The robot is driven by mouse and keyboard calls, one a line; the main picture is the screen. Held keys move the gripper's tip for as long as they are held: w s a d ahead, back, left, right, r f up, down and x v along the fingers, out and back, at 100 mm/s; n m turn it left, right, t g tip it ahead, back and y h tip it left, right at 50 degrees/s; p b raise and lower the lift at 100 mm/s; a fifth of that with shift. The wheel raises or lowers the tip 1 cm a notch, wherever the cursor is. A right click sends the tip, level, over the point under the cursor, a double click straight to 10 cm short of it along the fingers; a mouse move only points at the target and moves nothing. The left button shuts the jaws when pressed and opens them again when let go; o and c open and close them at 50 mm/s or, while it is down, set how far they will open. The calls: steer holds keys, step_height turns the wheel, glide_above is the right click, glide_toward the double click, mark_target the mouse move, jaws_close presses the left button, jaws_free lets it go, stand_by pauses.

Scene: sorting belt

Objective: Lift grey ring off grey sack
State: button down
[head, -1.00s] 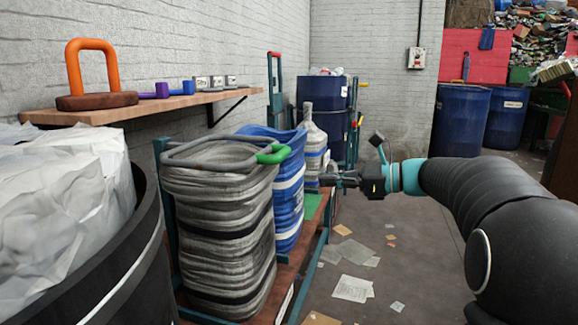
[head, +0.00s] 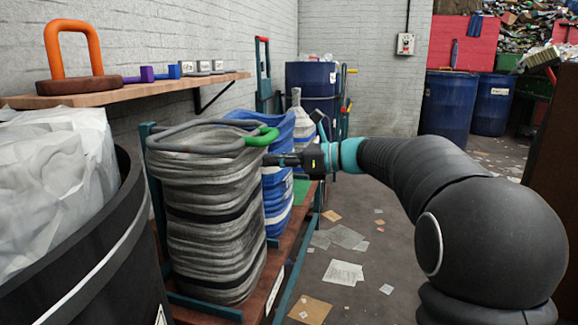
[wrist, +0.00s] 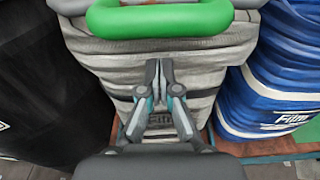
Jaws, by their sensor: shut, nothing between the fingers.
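The grey ring (head: 190,128) lies around the top of the grey striped sack (head: 215,215). Its green handle part (head: 263,137) sticks out on the side facing my arm. In the wrist view the green part (wrist: 160,20) crosses the top of the picture, with the grey sack (wrist: 105,60) behind and below it. My gripper (head: 268,160) is shut and empty, at the sack's upper side, a little below the green part. In the wrist view its fingertips (wrist: 159,68) are together in front of the sack; whether they touch it I cannot tell.
A blue and white sack (head: 277,185) stands just behind the grey one, on a rack (head: 285,260). A large black bin (head: 75,270) with white bags stands at the left. A wall shelf (head: 120,92) holds an orange-handled weight (head: 70,60).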

steer(key=shift+s+d+r, duration=0.1)
steer(key=shift+d+r, duration=0.15)
steer(key=shift+r, duration=0.5)
steer(key=shift+s+d+r, duration=0.1)
steer(key=shift+d+r, duration=0.1)
steer(key=shift+r, duration=0.55)
